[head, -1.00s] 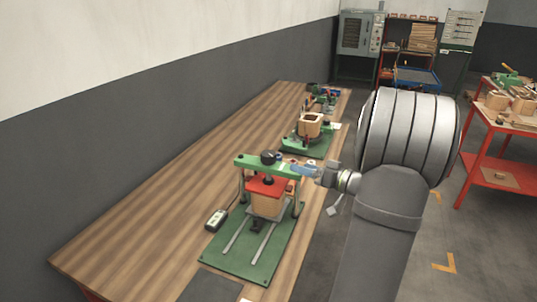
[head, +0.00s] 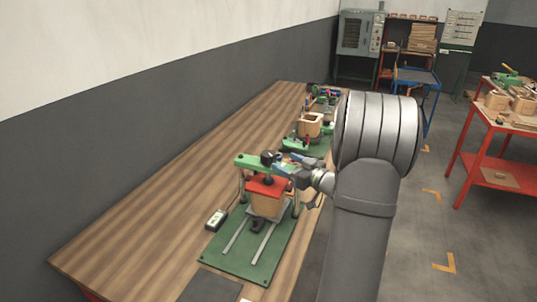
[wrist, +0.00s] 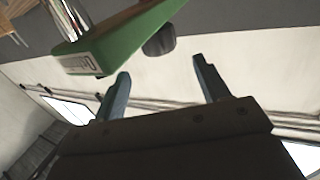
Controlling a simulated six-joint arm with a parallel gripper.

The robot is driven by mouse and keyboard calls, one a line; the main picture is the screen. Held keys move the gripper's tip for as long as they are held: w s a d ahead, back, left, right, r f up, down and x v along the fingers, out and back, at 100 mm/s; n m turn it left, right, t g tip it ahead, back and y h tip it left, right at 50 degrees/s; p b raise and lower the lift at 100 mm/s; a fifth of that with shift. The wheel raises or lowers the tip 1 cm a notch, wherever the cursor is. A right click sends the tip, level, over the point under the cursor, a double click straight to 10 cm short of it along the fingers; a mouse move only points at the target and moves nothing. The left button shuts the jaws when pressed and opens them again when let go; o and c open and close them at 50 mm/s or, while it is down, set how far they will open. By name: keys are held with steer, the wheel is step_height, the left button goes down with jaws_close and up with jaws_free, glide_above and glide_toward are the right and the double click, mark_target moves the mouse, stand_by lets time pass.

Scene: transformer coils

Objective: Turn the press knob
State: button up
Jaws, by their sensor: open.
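The press stands on a green base plate (head: 225,255) on the wooden bench. Its green crossbar (head: 246,161) carries a black knob (head: 267,156) on top. Below it are a red plate (head: 266,186) and a tan block. My gripper (head: 281,160) is just right of the knob, at about its height. In the wrist view my gripper (wrist: 163,68) is open and empty. The knob (wrist: 159,42) shows just beyond the gap between the fingertips, next to the green crossbar (wrist: 115,42). I cannot tell if any finger touches the knob.
A small handheld device (head: 215,219) lies left of the press. Another green fixture with a tan coil form (head: 310,125) stands behind it. The wooden bench (head: 150,235) is clear on the left. A red table (head: 505,120) stands at right.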

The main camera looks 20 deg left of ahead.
mark_target(275, 156)
steer(key=x, duration=0.8)
steer(key=shift+w+a, duration=0.1)
steer(key=shift+a, duration=0.2)
steer(key=c, duration=1)
steer(key=shift+g, duration=0.3)
